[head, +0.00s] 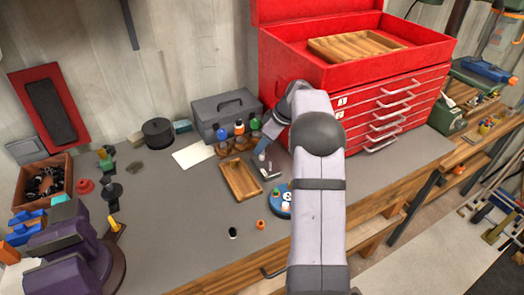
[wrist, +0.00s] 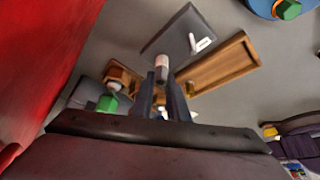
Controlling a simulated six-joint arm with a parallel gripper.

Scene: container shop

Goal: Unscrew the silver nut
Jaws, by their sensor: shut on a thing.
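My gripper (wrist: 162,92) is shut on a small pale-tipped piece (wrist: 161,61) in the wrist view. The jaws hide most of the piece, so I cannot tell whether it is the silver nut. In the head view my gripper (head: 264,148) is small and partly hidden by my arm. It is above a dark grey plate (head: 261,176), which also shows in the wrist view (wrist: 172,40). A small whitish post (wrist: 203,44) is on that plate, apart from the jaws in the picture. No nut can be made out clearly on it.
A wooden tray (head: 249,194) lies beside the plate. A blue disc (head: 271,203) with small coloured pieces is nearer the front. Several bottles in wooden holders stand before a grey toolbox (head: 208,119). A red tool chest (head: 400,105) stands right.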

